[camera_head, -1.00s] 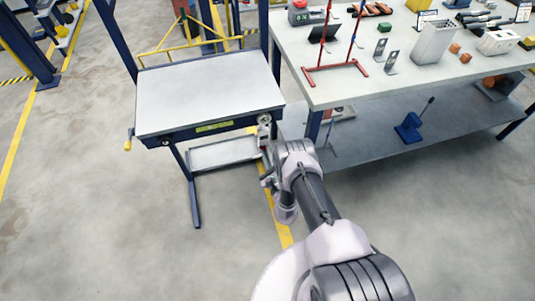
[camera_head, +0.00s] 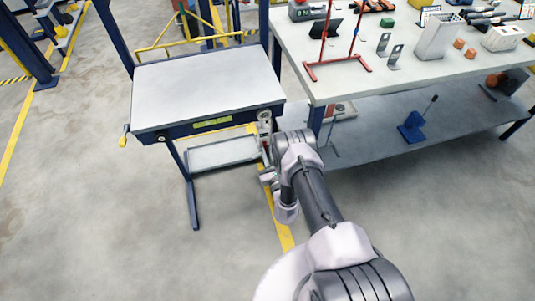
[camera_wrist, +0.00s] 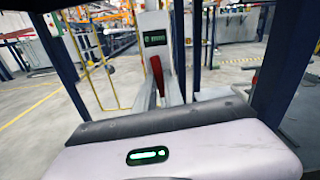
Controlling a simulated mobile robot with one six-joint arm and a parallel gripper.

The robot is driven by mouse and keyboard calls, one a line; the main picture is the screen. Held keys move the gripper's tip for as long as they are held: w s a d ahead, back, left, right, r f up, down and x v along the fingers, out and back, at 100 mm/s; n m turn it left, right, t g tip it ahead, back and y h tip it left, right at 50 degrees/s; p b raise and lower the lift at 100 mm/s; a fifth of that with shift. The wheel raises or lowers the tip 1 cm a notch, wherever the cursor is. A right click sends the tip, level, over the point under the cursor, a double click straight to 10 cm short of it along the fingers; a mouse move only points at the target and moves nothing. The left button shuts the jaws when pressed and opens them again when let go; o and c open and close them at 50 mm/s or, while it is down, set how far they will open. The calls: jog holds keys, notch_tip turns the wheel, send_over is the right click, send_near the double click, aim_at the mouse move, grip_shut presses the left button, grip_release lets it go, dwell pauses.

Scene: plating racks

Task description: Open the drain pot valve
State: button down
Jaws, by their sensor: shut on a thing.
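The drain pot valve is at the right front corner of the grey-topped blue bench. Its grey round fitting (camera_head: 264,117) shows in the head view just above my gripper. In the wrist view a narrow red handle (camera_wrist: 157,75) stands between the two fingers. My gripper (camera_wrist: 160,97) is shut on this handle. In the head view my gripper (camera_head: 267,151) is beside the bench corner, just below the fitting, and my wrist partly hides it. The handle's exact angle is hard to tell.
A long workbench (camera_head: 420,72) with tools stands close on the right. The floor in front is clear.

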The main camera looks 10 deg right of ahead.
jog(key=shift+m, duration=0.5)
jog(key=shift+w+r, duration=0.1)
jog(key=c, duration=1.4)
grip_release()
jog(key=shift+c, duration=0.2)
